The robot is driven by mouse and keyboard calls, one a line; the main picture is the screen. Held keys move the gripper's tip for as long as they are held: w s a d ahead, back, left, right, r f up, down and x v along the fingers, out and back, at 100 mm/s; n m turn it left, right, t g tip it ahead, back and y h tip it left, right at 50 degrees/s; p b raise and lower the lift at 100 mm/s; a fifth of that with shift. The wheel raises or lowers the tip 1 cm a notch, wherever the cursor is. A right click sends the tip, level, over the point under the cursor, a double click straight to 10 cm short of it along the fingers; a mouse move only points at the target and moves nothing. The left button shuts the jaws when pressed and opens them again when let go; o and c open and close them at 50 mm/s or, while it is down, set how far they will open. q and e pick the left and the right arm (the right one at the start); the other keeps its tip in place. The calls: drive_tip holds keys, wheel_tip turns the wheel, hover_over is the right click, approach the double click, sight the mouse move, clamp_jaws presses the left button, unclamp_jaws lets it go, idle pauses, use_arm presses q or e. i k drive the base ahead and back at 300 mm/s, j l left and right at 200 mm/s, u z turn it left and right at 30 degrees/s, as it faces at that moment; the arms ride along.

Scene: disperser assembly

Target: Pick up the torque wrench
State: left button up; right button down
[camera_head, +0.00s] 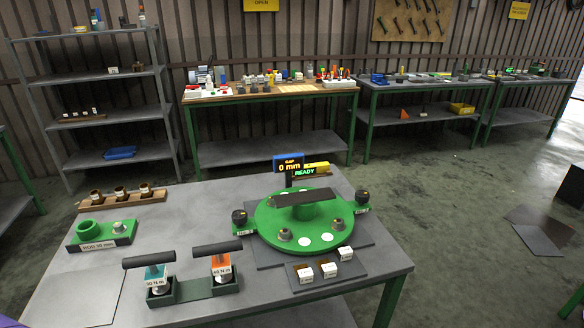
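Two torque wrenches stand upright side by side in a dark green holder (196,289) at the front of the grey table. The left torque wrench (154,273) has a teal body, and the right torque wrench (221,265) has an orange body. Each has a dark horizontal bar handle on top and a white label in N m; the numbers are too small to read surely. Their lower ends are partly hidden by the holder. Neither of my grippers shows in the head view, and nothing holds the wrenches.
A round green fixture (268,222) with a dark bar and a READY display (304,171) stands right of the wrenches. White labelled blocks (330,270) lie before it. A green block (103,233) and a wooden cup rack (122,197) stand at left. The front-left tabletop is clear.

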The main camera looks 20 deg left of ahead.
sight(221, 266)
drive_tip(key=j+u, duration=0.1)
drive_tip(key=u, duration=1.25)
drive_tip(key=i+l, duration=0.05)
